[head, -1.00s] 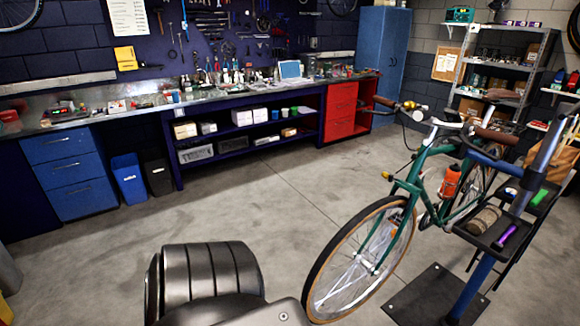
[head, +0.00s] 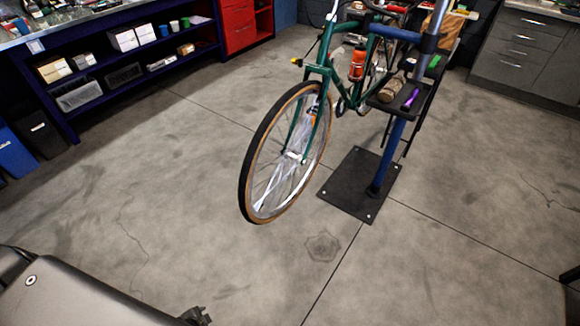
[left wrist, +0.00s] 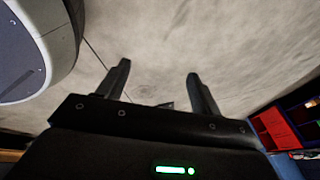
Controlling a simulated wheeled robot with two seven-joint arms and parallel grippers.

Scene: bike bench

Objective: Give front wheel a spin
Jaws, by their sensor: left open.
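The front wheel (head: 287,152) of the green bicycle (head: 322,70) shows in the head view. It has a dark tyre with a tan sidewall and a pale blur across its spokes. The bicycle hangs on a blue repair stand (head: 398,130), its front wheel toward me. My left gripper (left wrist: 158,72) is open and empty in the left wrist view, with bare floor behind its fingers. The wheel does not show there. In the head view my left arm lies at the bottom left, well apart from the wheel. My right gripper is not clearly seen.
The stand's black base plate (head: 360,184) lies on the floor right of the wheel. A tool tray (head: 397,100) sticks out from the stand. A blue bench with shelves (head: 120,62) is at the back left, grey drawers (head: 525,55) at the back right. The floor in front is clear.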

